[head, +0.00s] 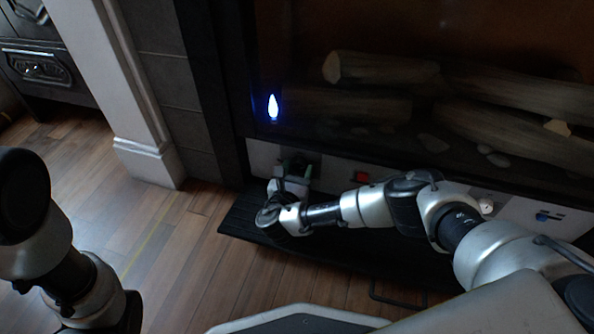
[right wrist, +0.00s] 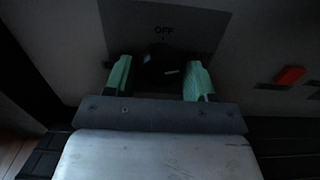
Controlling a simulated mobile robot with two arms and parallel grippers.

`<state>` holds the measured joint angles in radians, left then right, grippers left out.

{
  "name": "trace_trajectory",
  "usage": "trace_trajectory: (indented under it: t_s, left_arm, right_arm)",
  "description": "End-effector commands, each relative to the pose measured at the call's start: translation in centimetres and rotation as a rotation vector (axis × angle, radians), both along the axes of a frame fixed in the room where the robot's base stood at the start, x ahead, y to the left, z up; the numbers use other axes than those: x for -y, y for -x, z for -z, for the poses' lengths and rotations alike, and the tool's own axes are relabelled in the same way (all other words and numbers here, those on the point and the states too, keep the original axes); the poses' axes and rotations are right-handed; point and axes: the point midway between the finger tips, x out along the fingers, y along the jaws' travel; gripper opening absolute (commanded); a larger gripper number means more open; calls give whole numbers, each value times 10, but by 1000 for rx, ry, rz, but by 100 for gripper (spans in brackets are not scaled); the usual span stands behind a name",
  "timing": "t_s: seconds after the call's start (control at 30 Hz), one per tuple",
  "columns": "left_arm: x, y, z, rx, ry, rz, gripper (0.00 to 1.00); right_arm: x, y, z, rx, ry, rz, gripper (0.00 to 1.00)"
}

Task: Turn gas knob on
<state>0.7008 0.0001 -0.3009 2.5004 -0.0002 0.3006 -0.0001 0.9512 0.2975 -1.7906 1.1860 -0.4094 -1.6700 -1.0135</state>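The gas knob (right wrist: 158,62) is a dark round knob on a grey plate (right wrist: 200,25) marked OFF, seen in the right wrist view. A short pale mark shows on its lower right side. My right gripper (right wrist: 159,70) is open, with one green fingertip on each side of the knob. There seems to be a gap at each finger; I cannot tell if either touches. In the head view my right gripper (head: 296,166) is at the left end of the fireplace's lower panel and hides the knob.
A small blue-white flame (head: 273,107) shows in front of the fireplace logs (head: 390,68). A red switch (head: 361,177) is on the panel right of the knob; it also shows in the right wrist view (right wrist: 290,76). A black ledge (head: 240,222) juts out below. Wooden floor (head: 165,255) lies left.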

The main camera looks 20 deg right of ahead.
Motion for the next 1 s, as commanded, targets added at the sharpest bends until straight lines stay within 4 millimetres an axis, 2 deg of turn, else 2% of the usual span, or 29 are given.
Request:
trace_trajectory:
  t_s: [0.03, 0.2, 0.57, 0.8, 1.0]
  left_arm:
    - [0, 0, 0, 0, 0, 0, 0]
    - [0, 0, 0, 0, 0, 0, 0]
    - [0, 0, -13, -1, 0, 0, 0]
    - [0, -1, -34, -2, 0, -1, 0]
    - [0, -1, -42, -2, 0, -1, 0]
  right_arm:
    - [0, 0, 0, 0, 0, 0, 47]
    - [0, 0, 0, 0, 0, 0, 22]
    - [0, 1, -1, 31, -54, 2, 22]
    - [0, 2, -2, 120, -189, 4, 22]
    - [-1, 1, 0, 226, -343, 4, 22]
